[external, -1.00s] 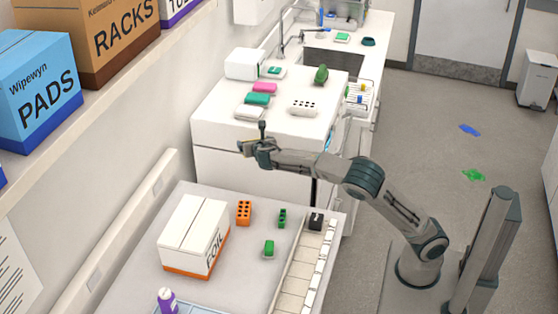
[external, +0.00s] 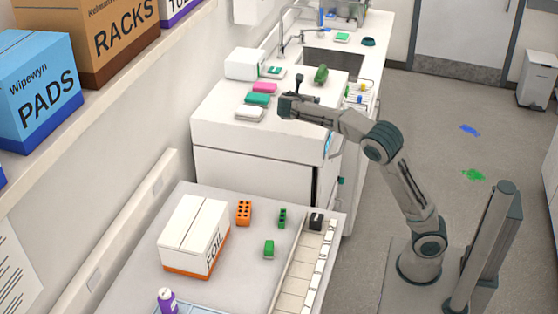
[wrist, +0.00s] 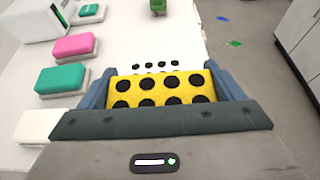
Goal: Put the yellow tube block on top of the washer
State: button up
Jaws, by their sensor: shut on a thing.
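The yellow tube block (wrist: 160,91), with rows of dark round holes, sits between the two fingers of my gripper (wrist: 160,84) in the wrist view. My gripper is shut on it. In the external view my gripper (external: 288,104) is over the top of the white washer (external: 235,136), toward its middle. The block is hidden or too small to make out there. I cannot tell the exact gap between the block and the washer top.
The washer top holds a pink box (external: 264,87), a teal box (external: 257,99), a white box (external: 248,113), a white device (external: 244,64) and a green object (external: 321,74). A white block with dark holes (wrist: 175,65) lies just beyond the yellow block.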

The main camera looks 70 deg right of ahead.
jog(key=shift+f+b, duration=3.35)
jog(key=shift+b, duration=0.25)
jog(key=shift+f, duration=0.5)
jog(key=o, duration=0.9)
